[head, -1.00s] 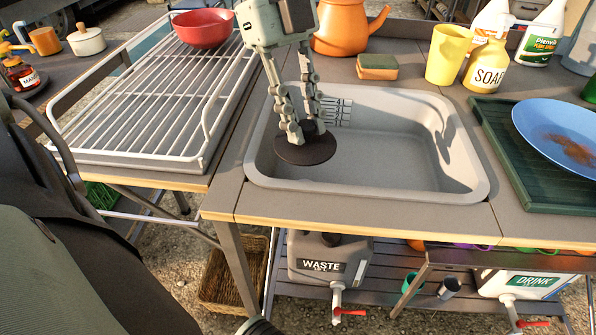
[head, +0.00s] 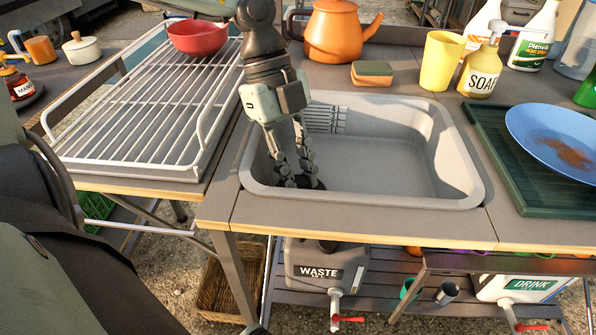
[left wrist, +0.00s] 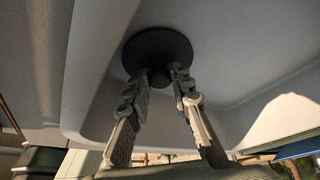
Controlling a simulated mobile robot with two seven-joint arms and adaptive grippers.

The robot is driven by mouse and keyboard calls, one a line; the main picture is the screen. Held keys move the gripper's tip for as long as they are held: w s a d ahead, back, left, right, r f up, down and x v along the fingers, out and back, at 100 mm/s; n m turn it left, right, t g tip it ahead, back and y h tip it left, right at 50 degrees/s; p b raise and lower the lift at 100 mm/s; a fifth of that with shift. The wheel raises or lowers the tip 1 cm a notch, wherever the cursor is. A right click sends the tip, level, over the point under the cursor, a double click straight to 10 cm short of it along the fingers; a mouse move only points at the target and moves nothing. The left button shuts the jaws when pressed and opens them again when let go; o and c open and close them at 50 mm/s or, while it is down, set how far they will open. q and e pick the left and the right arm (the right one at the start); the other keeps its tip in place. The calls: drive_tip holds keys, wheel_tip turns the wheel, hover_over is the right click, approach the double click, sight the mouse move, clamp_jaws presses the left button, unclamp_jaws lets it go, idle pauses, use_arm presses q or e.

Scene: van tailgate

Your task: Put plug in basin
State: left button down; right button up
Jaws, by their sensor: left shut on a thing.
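The grey basin (head: 395,165) is set into the counter in the middle of the head view. My left gripper (head: 300,182) reaches down inside its left part, near the front wall. It is shut on the dark round plug, whose edge (head: 319,184) shows low in the basin beside the fingertips. In the left wrist view the plug's disc (left wrist: 150,45) and the knob between my fingertips (left wrist: 160,78) show against the basin's grey surface. I cannot tell whether the plug touches the basin floor. The drain is not visible. My right gripper is out of view.
A white wire rack (head: 140,110) with a red bowl (head: 197,38) stands left of the basin. An orange kettle (head: 335,35), sponge (head: 372,74), yellow cup (head: 440,60) and soap bottle (head: 482,70) stand behind. A blue plate (head: 555,140) lies on a green tray (head: 490,125) at right.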

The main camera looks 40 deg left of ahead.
use_arm(q)
drive_tip(key=shift+f, duration=0.1)
drive_tip(key=c, duration=1.3)
unclamp_jaws()
drive_tip(key=shift+c, duration=0.2)
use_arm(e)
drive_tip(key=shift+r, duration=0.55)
use_arm(q)
drive_tip(key=shift+v, duration=1.15)
drive_tip(key=v, duration=1)
drive_tip(key=shift+p, duration=0.35)
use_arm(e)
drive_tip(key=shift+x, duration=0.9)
use_arm(q)
drive_tip(key=shift+d, duration=0.1)
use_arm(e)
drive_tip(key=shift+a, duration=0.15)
